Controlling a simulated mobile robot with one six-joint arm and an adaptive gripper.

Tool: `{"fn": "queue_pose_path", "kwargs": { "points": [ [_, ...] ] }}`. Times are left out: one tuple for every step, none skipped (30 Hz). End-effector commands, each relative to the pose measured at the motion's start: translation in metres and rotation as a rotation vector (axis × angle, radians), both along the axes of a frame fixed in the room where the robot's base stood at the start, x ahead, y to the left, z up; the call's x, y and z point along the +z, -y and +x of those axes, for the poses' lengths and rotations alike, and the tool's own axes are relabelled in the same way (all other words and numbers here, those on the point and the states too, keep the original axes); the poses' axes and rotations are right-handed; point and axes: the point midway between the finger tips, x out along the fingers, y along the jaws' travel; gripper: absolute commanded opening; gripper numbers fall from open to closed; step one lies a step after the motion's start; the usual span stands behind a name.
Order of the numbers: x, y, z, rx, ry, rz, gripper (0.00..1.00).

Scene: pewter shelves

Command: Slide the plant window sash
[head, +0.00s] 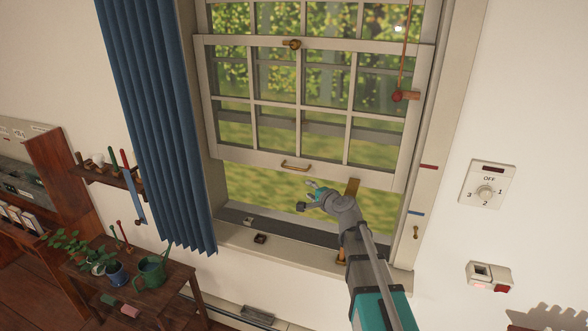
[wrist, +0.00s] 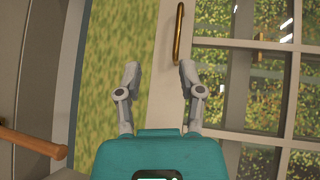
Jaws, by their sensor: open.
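The window sash (head: 310,170) is a pale frame with several panes, and an open gap shows between its bottom rail and the sill. A curved brass handle (head: 295,165) is fixed on the bottom rail. In the wrist view the handle (wrist: 178,32) lies just beyond the fingertips, and the sash (wrist: 165,55) fills the middle and right. My gripper (head: 306,195) is open and empty, below the handle in the head view and apart from it. In the wrist view my gripper (wrist: 160,72) has its two fingers spread. A brass catch (head: 291,44) sits on the sash's top rail.
A wooden piece (head: 352,187) stands in the gap, partly hidden by my arm. A blue curtain (head: 150,110) hangs at the left. A small dark object (head: 260,238) lies on the sill. A red-ended pull (head: 398,96) hangs at the right. Plants stand on a table (head: 180,280).

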Motion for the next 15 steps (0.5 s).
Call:
{"fn": "queue_pose_path", "kwargs": {
  "points": [
    [0.006, 0.001, 0.009, -0.028, 0.005, 0.045, 0.5],
    [0.008, 0.001, 0.012, -0.044, 0.006, 0.067, 0.5],
    [0.011, 0.003, 0.015, -0.061, 0.008, 0.094, 0.5],
    [0.012, 0.003, 0.016, -0.07, 0.008, 0.108, 0.5],
    [0.013, 0.004, 0.018, -0.078, 0.01, 0.122, 0.5],
    [0.015, 0.004, 0.019, -0.086, 0.01, 0.132, 0.5],
    [0.015, 0.005, 0.02, -0.089, 0.011, 0.138, 0.5],
    [0.015, 0.005, 0.02, -0.092, 0.011, 0.14, 0.5],
    [0.016, 0.005, 0.02, -0.092, 0.011, 0.143, 0.5],
    [0.016, 0.005, 0.02, -0.092, 0.011, 0.143, 0.5],
    [0.016, 0.005, 0.02, -0.092, 0.011, 0.143, 0.5],
    [0.016, 0.005, 0.02, -0.092, 0.01, 0.143, 0.5],
    [0.016, 0.005, 0.02, -0.092, 0.011, 0.142, 0.5],
    [0.016, 0.005, 0.02, -0.092, 0.011, 0.142, 0.5],
    [0.015, 0.005, 0.02, -0.092, 0.011, 0.141, 0.5]
  ]
}}
